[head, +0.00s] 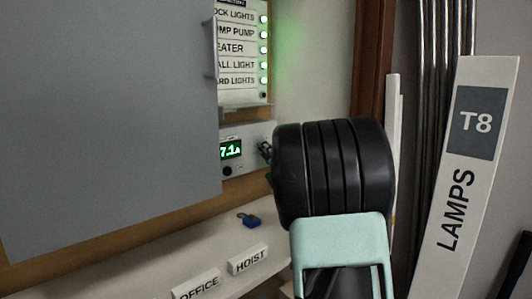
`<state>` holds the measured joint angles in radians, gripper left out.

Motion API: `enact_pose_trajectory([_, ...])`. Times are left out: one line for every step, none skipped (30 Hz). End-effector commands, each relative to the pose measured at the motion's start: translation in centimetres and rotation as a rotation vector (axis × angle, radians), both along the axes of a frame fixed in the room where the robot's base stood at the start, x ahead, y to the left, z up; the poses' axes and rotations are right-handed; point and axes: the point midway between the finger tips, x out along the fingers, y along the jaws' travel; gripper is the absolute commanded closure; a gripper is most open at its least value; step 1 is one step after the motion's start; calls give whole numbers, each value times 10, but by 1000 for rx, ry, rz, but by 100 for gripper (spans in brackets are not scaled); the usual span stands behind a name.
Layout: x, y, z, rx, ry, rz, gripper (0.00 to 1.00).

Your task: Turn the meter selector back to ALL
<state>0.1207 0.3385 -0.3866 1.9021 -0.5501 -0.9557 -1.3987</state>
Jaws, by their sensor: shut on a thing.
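The meter (248,133) is a white box on the back panel, partly hidden by the grey door at left and by my wrist at right. Its green display (231,149) reads about 7.1 A, its left edge cut off by the door. A small black round part (227,171) sits below the display. My gripper (265,151) is at the right part of the meter face, with only small dark finger parts showing past my black wrist. It is shut at the place of the selector. The selector itself and its labels are hidden, so its setting cannot be read.
A grey door (110,120) stands open at left. A breaker label panel (237,50) with several green lights is above the meter. A blue padlock (249,220) and tags HOIST (247,260) and OFFICE (196,286) are on the shelf below. A LAMPS box (465,170) stands at right.

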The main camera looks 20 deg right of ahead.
Motion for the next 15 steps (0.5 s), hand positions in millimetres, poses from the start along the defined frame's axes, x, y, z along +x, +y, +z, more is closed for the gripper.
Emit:
enact_pose_trajectory([0,0,-1,0,1,1,100])
enact_pose_trajectory([0,0,-1,0,1,1,74])
enact_pose_trajectory([0,0,-1,0,1,1,69])
enact_pose_trajectory([0,0,-1,0,1,1,66])
enact_pose_trajectory([0,0,-1,0,1,1,63])
enact_pose_trajectory([0,0,-1,1,1,1,60])
enact_pose_trajectory([0,0,0,1,1,1,60])
enact_pose_trajectory([0,0,0,1,1,1,60])
enact_pose_trajectory([0,0,0,1,1,1,60])
enact_pose_trajectory([0,0,0,1,1,1,60])
enact_pose_trajectory([0,0,0,1,1,1,60])
enact_pose_trajectory([0,0,0,1,1,1,60])
enact_pose_trajectory([0,0,0,1,1,0,60])
enact_pose_trajectory([0,0,0,1,0,0,60])
enact_pose_trajectory([-1,0,0,1,1,0,60])
